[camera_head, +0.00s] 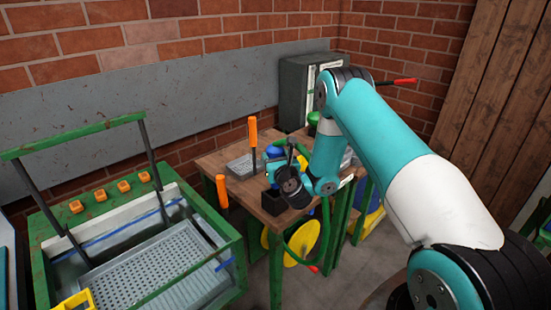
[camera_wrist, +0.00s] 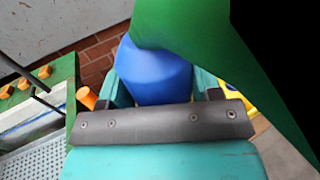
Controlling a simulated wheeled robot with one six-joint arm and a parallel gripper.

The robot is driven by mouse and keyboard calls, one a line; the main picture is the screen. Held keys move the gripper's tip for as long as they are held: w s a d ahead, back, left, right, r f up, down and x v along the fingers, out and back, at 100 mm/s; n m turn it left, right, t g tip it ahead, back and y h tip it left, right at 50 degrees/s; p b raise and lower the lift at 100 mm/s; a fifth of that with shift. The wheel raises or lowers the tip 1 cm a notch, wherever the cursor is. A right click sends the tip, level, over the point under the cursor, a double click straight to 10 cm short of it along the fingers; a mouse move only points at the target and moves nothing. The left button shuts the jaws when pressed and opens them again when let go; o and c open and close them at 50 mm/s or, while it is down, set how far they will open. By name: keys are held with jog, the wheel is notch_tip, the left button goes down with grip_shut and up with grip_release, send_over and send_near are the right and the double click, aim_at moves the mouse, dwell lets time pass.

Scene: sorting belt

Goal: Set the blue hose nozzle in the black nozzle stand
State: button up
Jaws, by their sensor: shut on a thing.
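The blue hose nozzle (camera_wrist: 155,75) is held between the teal fingers of my gripper (camera_wrist: 158,88) in the wrist view. The green hose (camera_wrist: 215,45) runs from it and crosses the upper right, close to the camera. In the head view a bit of the blue nozzle (camera_head: 274,152) shows above the table, beside my dark wrist, with my gripper (camera_head: 272,164) shut on it. The black nozzle stand (camera_head: 271,203) appears as a dark box on the table, just below my gripper and partly hidden by my wrist. The nozzle is apart from the stand.
The wooden table (camera_head: 229,186) carries a grey tray (camera_head: 241,166) and an orange-handled tool (camera_head: 253,132). A grey box (camera_head: 296,92) stands behind. The green hose (camera_head: 322,235) hangs over the table's front edge near a yellow reel (camera_head: 287,254). A green-framed belt machine (camera_head: 150,262) stands left.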

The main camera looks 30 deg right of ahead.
jog(key=shift+f+b, duration=1.75)
jog(key=shift+f, duration=0.15)
jog(key=shift+f+b, duration=1.2)
jog(key=shift+b, duration=0.25)
jog(key=shift+f, duration=0.1)
jog(key=shift+f+b, duration=0.65)
jog(key=shift+b, duration=0.1)
jog(key=shift+f+b, duration=0.65)
jog(key=o, duration=0.9)
